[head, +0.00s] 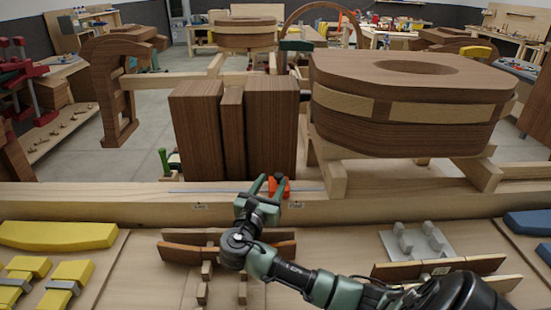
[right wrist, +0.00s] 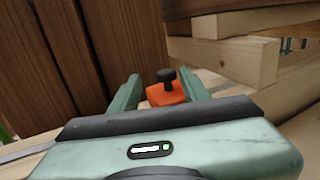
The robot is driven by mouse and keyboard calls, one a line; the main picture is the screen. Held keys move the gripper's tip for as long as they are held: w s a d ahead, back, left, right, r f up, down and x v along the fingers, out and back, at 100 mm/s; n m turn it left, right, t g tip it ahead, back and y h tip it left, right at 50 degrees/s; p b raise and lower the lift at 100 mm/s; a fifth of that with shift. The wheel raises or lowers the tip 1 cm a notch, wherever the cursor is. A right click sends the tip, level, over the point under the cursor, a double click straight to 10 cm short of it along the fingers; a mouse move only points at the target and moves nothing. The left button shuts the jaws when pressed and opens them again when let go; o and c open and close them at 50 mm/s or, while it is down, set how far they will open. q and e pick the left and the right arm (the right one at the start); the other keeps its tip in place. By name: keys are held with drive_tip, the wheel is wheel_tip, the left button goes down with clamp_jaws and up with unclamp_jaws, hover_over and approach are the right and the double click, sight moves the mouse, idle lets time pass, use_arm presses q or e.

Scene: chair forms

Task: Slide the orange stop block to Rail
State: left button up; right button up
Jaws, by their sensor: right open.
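The orange stop block (head: 286,190) sits on the light wooden beam (head: 345,208), at the right part of a thin grey strip (head: 225,190). In the right wrist view the orange stop block (right wrist: 165,94) shows a black knob on top. My right gripper (head: 268,183) is open, with its fingers reaching to the block. In the right wrist view the right gripper (right wrist: 162,88) has one finger on each side of the block, with a gap showing beside it. Two small labels are on the beam's front, too small to read surely. My left gripper is not in view.
Dark wooden blocks (head: 196,130) stand upright right behind the strip. A large chair form (head: 410,100) rests on light timbers to the right. Wooden pieces (head: 180,253), yellow parts (head: 60,235) and a grey plate (head: 395,248) lie on the bench in front.

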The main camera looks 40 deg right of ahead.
sight(281, 174)
drive_tip(key=shift+w+f+g, duration=0.15)
drive_tip(key=shift+w+g, duration=0.05)
drive_tip(key=shift+g, duration=0.3)
drive_tip(key=shift+d+m, duration=0.3)
drive_tip(key=d, duration=0.1)
drive_tip(key=d+p, duration=0.1)
drive_tip(key=d, duration=0.1)
drive_tip(key=w+d, duration=0.1)
drive_tip(key=shift+d+r+p, duration=0.25)
drive_tip(key=shift+r+p, duration=0.15)
drive_tip(key=shift+w+d+f, duration=0.2)
drive_tip(key=shift+w+d, duration=0.5)
drive_tip(key=shift+d, duration=0.3)
drive_tip(key=c, duration=1)
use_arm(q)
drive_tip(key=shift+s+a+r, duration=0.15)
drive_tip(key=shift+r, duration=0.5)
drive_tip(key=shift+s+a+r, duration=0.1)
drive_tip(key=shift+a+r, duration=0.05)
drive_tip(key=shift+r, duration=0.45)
use_arm(e)
clamp_jaws()
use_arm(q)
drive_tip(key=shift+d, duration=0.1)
